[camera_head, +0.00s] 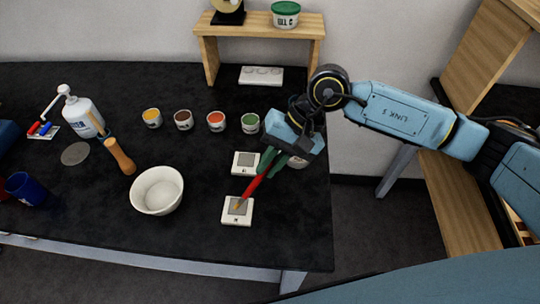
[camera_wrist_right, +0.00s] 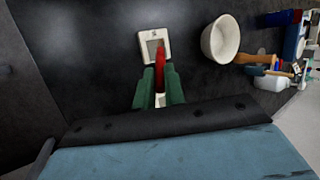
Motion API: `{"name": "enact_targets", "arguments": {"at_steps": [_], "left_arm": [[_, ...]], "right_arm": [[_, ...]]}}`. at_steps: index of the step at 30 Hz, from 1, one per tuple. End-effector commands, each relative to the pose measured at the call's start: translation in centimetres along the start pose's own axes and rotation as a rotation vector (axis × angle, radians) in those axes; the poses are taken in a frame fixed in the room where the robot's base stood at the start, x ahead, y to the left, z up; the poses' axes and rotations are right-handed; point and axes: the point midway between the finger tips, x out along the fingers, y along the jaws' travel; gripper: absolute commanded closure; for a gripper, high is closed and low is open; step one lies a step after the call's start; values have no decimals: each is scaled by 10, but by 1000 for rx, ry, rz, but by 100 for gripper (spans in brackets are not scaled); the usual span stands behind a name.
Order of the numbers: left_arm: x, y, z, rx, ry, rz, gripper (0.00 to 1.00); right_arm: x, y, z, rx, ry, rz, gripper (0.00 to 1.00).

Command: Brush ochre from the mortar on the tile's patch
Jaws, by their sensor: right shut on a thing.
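My right gripper (camera_head: 266,164) is shut on a red brush (camera_head: 252,188), with its green fingers around the upper handle. The brush slants down to the left, and its ochre-coloured tip is over the grey patch of the front white tile (camera_head: 230,219). I cannot tell whether the tip touches it. In the right wrist view the brush (camera_wrist_right: 160,62) reaches over the lower part of the same tile (camera_wrist_right: 145,48). A white bowl, seemingly the mortar (camera_head: 150,203), stands to the left; its inside looks pale. My left gripper is out of view.
A second tile (camera_head: 240,171) lies just behind. Several small paint pots, including a yellow one (camera_head: 152,120) and a green one (camera_head: 250,124), stand in a row farther back. A wooden-handled tool (camera_head: 121,157), a white bottle (camera_head: 84,118) and a blue cup (camera_head: 27,190) are left.

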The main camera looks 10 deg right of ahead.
Motion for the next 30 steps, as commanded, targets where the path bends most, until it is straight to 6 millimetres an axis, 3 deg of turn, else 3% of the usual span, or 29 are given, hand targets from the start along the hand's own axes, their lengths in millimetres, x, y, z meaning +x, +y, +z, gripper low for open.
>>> {"name": "enact_targets", "arguments": {"at_steps": [30], "left_arm": [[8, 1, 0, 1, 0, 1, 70]], "right_arm": [[7, 4, -2, -1, 0, 0, 100]]}}
